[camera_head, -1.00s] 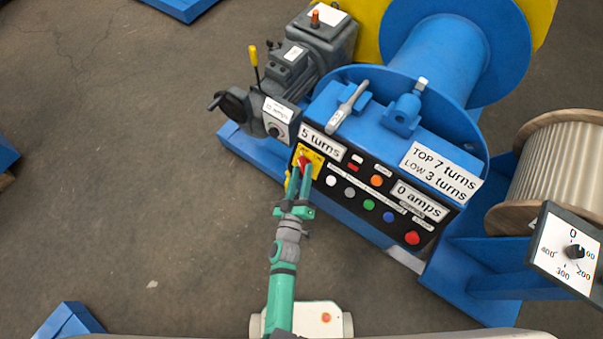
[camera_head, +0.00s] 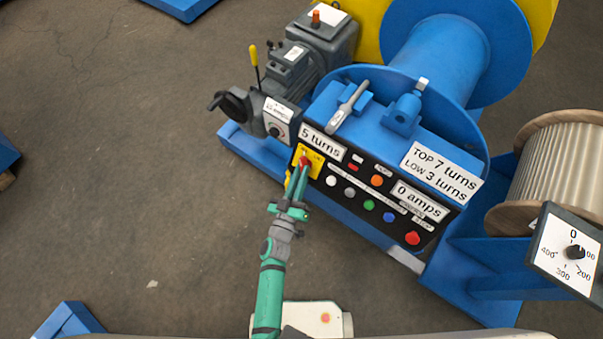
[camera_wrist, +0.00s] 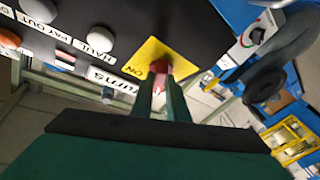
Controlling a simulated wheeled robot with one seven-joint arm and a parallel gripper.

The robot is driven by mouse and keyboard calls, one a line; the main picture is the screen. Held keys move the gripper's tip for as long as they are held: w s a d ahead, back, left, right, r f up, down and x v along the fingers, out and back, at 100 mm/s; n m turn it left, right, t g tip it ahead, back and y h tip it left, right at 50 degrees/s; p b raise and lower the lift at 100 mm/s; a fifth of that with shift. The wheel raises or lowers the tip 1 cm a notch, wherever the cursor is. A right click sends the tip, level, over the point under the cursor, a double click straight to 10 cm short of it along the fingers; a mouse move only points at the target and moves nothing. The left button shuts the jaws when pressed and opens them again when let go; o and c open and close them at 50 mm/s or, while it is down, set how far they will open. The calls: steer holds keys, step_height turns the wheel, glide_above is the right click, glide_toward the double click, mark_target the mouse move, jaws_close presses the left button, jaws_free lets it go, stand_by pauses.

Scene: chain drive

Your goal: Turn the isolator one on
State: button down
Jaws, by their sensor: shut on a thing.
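The isolator is a red rotary knob (camera_wrist: 160,67) on a yellow plate (camera_wrist: 150,55) at the left end of the black control panel. In the head view the red knob (camera_head: 305,161) shows on its yellow plate (camera_head: 317,158). My gripper (camera_head: 303,168) reaches it from below, with its green fingers on either side of the knob. In the wrist view my gripper (camera_wrist: 161,80) is shut on the knob. The word ON is readable on the plate, left of the knob. The fingers hide part of the knob, so its exact angle is hard to tell.
The panel carries several coloured buttons, including a large red one (camera_head: 412,238), and an amps display (camera_head: 419,201). A grey motor with a handwheel (camera_head: 232,103) stands left of the panel. A dial box (camera_head: 567,254) is at the right. Open floor lies left.

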steer(key=m+g+h, duration=0.1)
steer(key=m+h, duration=0.1)
steer(key=m, duration=0.1)
steer(key=m+h, duration=0.2)
steer(key=m, duration=0.2)
steer(key=m+g+h, duration=0.1)
steer(key=m+h, duration=0.1)
steer(key=m, duration=0.1)
steer(key=shift+w+a+f+m+g+h, duration=0.1)
steer(key=shift+w+a+m+g+h, duration=0.2)
steer(key=shift+a+m, duration=0.1)
steer(key=shift+w+a+r+m+g+h, duration=0.15)
steer(key=shift+m+g+h, duration=0.4)
steer(key=shift+m+g, duration=0.9)
steer(key=shift+w+a+m+g+h, duration=0.1)
steer(key=shift+m+g+h, duration=0.45)
steer(key=shift+m, duration=1.65)
steer(key=shift+w+a+r+m+g+h, duration=0.15)
steer(key=shift+m+g+h, duration=0.35)
steer(key=shift+m+g, duration=1)
steer(key=shift+m+t, duration=0.3)
steer(key=shift+m, duration=0.25)
steer(key=c, duration=1.7)
jaws_free()
